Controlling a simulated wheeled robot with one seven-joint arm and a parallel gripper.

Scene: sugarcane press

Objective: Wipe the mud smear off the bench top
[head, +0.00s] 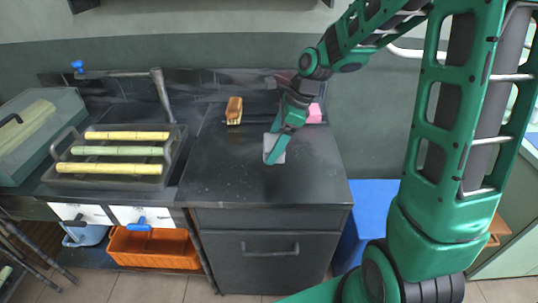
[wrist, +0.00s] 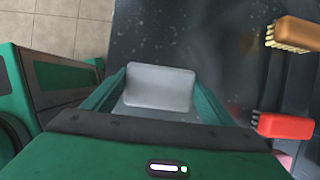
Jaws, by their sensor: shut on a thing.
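My gripper (head: 275,150) is low over the black bench top (head: 225,175), right of its middle. It is shut on a pale grey block (head: 272,141), perhaps a sponge or pad. In the wrist view the grey block (wrist: 160,84) sits between the two green fingers of my gripper (wrist: 160,100). I cannot tell whether the block touches the bench top. The bench top (wrist: 215,50) shows scattered pale specks in the wrist view. I cannot make out a distinct mud smear; the block and gripper hide part of the surface.
A brown brush (head: 234,108) stands behind, to the left; it also shows in the wrist view (wrist: 297,33). A red brush (wrist: 285,125) lies nearer the gripper there. A pink thing (head: 315,114) is at the back right. A tray of cane (head: 118,178) stands left. The front bench is clear.

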